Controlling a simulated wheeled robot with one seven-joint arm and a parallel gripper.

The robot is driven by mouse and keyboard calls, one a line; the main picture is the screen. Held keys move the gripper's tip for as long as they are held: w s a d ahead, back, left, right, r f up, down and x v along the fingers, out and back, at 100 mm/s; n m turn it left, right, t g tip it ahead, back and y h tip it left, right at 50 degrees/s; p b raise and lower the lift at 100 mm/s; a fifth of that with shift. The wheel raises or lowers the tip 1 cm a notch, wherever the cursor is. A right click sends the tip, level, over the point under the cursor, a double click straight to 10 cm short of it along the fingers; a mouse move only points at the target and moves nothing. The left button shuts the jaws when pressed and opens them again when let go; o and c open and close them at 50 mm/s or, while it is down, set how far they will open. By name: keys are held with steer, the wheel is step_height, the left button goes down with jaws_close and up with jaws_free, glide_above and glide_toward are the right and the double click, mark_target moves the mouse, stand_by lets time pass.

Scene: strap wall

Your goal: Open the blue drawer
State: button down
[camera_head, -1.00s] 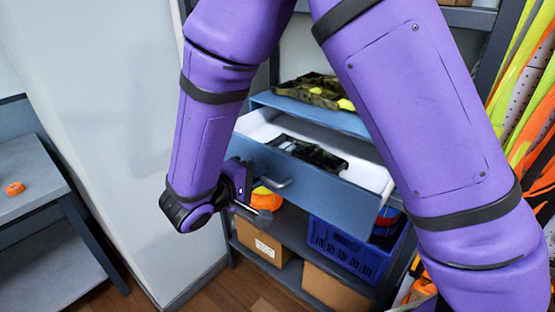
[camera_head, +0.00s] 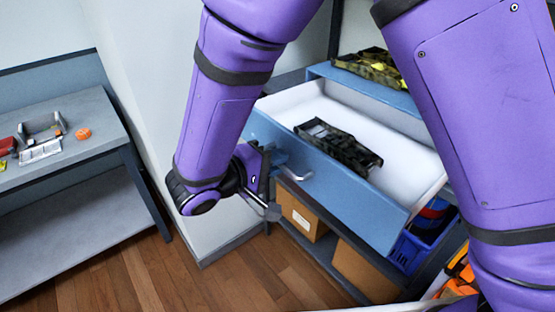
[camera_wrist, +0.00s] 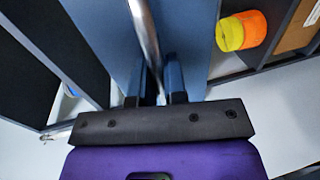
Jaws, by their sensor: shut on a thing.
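The blue drawer (camera_head: 345,195) stands pulled out from its cabinet, and its white inside shows. A dark camouflage-patterned item (camera_head: 338,144) lies in it. My gripper (camera_head: 284,160) is at the left part of the drawer's front, shut on its metal handle (camera_head: 299,175). In the wrist view, the silver handle bar (camera_wrist: 145,38) runs down between the two fingers of my gripper (camera_wrist: 156,88), beside the blue drawer front (camera_wrist: 100,38). My arm hides the drawer's left end and part of its right side in the head view.
A grey bench (camera_head: 95,130) at left holds an orange roll (camera_head: 83,133) and several small items. Cardboard boxes (camera_head: 302,215) and a blue crate (camera_head: 410,252) sit below the drawer. A yellow-orange roll (camera_wrist: 242,30) shows in the wrist view. The wooden floor (camera_head: 200,288) in front is clear.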

steer(key=c, duration=1.2)
jaws_free()
steer(key=v, duration=1)
steer(key=shift+s+a, duration=0.15)
steer(key=shift+a, duration=0.2)
